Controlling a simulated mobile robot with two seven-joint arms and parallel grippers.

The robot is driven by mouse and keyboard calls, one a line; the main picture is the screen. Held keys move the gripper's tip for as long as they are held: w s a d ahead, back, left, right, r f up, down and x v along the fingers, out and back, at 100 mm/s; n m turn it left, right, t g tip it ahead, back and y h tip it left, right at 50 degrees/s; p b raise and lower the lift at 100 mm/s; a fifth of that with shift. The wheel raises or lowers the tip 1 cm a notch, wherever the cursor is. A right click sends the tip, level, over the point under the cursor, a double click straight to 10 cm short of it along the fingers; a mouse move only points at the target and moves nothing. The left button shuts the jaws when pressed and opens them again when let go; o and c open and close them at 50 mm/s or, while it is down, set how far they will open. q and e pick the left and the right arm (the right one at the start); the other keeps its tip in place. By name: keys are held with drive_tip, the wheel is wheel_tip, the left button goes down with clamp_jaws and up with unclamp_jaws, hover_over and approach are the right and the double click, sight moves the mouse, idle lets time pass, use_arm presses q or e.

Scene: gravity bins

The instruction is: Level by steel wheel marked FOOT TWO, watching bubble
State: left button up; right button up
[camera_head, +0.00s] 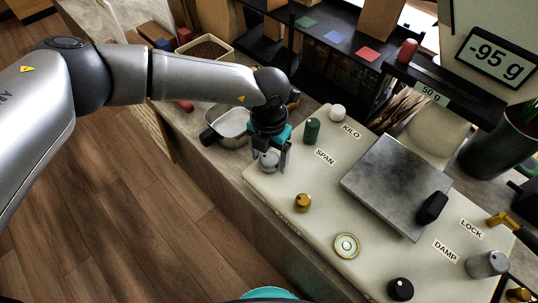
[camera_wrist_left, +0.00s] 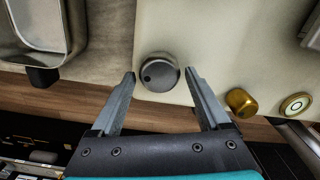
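A grey steel wheel (camera_head: 268,161) sits at the left corner of the cream scale body (camera_head: 325,205). It shows in the left wrist view (camera_wrist_left: 158,72) as a round knob with a dark dot. My left gripper (camera_head: 270,155) is over it, fingers pointing down; the wrist view shows the fingertips (camera_wrist_left: 161,74) open on either side of the wheel, with gaps. The round bubble level (camera_head: 346,245) is on the near edge; it also shows in the wrist view (camera_wrist_left: 296,105). Its bubble is too small to place exactly. I cannot read FOOT TWO. My right gripper is not in view.
A brass knob (camera_head: 303,203) stands between wheel and level. A green knob (camera_head: 312,130), white knob (camera_head: 338,112), black knob (camera_head: 400,289) and steel cylinder (camera_head: 488,264) also stand on the scale. A metal tray (camera_head: 232,124) is left of the wheel. The display (camera_head: 496,57) reads -95 g.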

sight(269, 159)
use_arm(q)
drive_tip(key=c, duration=1.1)
drive_tip(key=m+b, duration=0.3)
drive_tip(key=shift+f, duration=0.2)
drive_tip(key=shift+c, duration=0.2)
drive_tip(key=shift+w+r+m+b, duration=0.1)
drive_tip(key=shift+r+m+b, duration=0.1)
drive_tip(key=shift+m+b, duration=0.85)
drive_tip(key=o, duration=1.4)
drive_tip(key=shift+r, duration=0.1)
wheel_tip(269, 159, up, 15)
drive_tip(key=shift+r, duration=0.1)
